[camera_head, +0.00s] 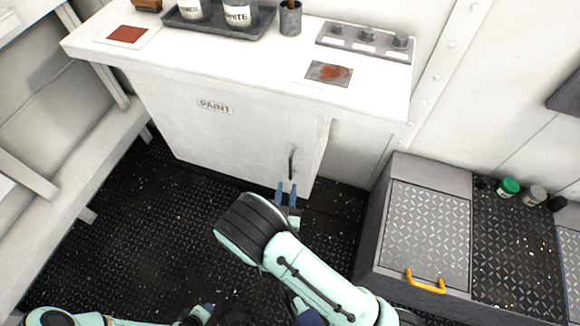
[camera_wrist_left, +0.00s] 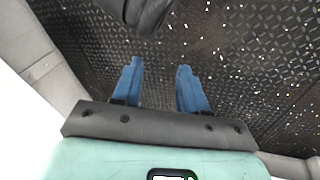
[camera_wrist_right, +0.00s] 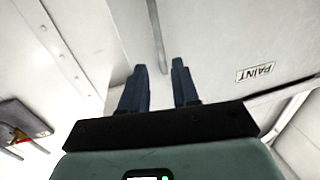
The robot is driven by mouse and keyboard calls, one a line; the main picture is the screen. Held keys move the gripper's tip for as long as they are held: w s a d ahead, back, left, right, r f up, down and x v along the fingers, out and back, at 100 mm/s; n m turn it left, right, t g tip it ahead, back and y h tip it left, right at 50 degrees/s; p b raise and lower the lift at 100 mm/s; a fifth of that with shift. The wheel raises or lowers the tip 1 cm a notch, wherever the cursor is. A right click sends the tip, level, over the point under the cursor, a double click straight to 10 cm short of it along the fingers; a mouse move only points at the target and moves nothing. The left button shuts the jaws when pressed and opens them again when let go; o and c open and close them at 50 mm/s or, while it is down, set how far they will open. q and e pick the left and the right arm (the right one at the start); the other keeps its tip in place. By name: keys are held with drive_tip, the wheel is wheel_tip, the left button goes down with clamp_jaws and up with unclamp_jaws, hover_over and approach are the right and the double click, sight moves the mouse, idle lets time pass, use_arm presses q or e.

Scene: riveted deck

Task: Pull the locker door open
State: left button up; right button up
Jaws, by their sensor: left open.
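The white locker door (camera_head: 235,135) with a "PAINT" label (camera_head: 214,107) is under a white counter. It looks closed or nearly so. Its dark upright bar handle (camera_head: 291,163) is near the right edge. My right gripper (camera_head: 286,187) is open just below and in front of the handle. In the right wrist view, the handle (camera_wrist_right: 157,38) lies ahead, in line with the gap between the open fingers (camera_wrist_right: 158,65); no contact shows. My left gripper (camera_wrist_left: 157,65) is open and empty over the dark floor, low and away from the door.
The counter (camera_head: 170,62) bears a tray of paint cans (camera_head: 218,20), a cup (camera_head: 290,18) and a knob panel (camera_head: 365,41). A grey chest (camera_head: 428,235) with a yellow handle (camera_head: 426,283) stands right. A white bench (camera_head: 75,190) is left. Dark tread floor (camera_head: 150,225) lies between.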

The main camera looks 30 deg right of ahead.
sight(290, 168)
use_arm(q)
drive_tip(key=shift+g, duration=0.5)
drive_tip(key=s+f, duration=0.1)
drive_tip(key=s+f+b, duration=0.1)
drive_tip(key=f, duration=0.1)
drive_tip(key=shift+s+a, duration=0.25)
drive_tip(key=shift+s, duration=0.15)
use_arm(e)
drive_tip(key=x, duration=0.9)
clamp_jaws()
